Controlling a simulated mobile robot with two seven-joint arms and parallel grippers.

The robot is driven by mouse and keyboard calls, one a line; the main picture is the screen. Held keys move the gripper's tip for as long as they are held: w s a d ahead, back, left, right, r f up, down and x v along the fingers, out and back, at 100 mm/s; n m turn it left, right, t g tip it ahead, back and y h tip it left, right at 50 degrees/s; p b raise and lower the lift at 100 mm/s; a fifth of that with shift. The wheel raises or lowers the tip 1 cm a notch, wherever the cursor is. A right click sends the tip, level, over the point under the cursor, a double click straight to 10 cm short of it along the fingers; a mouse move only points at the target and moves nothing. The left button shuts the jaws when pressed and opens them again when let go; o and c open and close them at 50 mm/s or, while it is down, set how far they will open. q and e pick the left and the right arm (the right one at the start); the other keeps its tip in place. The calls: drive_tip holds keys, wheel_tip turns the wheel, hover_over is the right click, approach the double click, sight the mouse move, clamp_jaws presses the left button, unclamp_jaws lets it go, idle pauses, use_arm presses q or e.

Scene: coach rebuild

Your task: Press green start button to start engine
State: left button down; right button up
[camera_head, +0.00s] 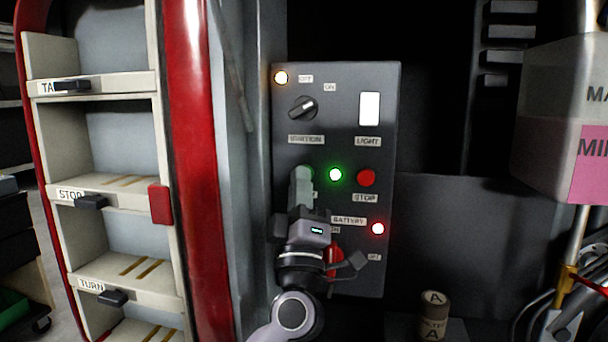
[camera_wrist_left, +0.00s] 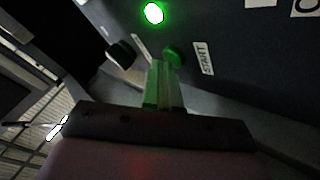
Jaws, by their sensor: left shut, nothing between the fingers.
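The dark control panel (camera_head: 330,120) stands upright in the middle of the head view. The green start button (camera_wrist_left: 173,54) shows beside its START label (camera_wrist_left: 204,58) in the left wrist view; in the head view my gripper mostly hides it. My left gripper (camera_head: 300,174) is shut and empty, its fingertips right at the start button. The fingertips (camera_wrist_left: 164,66) overlap the button's edge in the left wrist view; I cannot tell whether they touch it. A green lamp (camera_head: 335,174) beside the button is lit. My right gripper is not in view.
The red STOP button (camera_head: 366,178) is right of the green lamp. An ignition knob (camera_head: 302,109), a white light switch (camera_head: 369,108) and a red battery switch (camera_head: 333,260) share the panel. A red-edged shelf rack (camera_head: 188,160) stands left. A labelled can (camera_head: 434,312) stands lower right.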

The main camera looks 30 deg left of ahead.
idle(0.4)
use_arm(q)
drive_tip(key=shift+s+d+p, duration=0.25)
drive_tip(key=shift+s+p, duration=0.4)
drive_tip(key=shift+s, duration=0.2)
drive_tip(key=s+p, duration=0.1)
drive_tip(key=s, duration=0.1)
drive_tip(key=s+d+p, duration=0.1)
drive_tip(key=s, duration=0.1)
drive_tip(key=shift+s+d, duration=0.1)
drive_tip(key=shift+s, duration=0.3)
drive_tip(key=shift+f, duration=0.15)
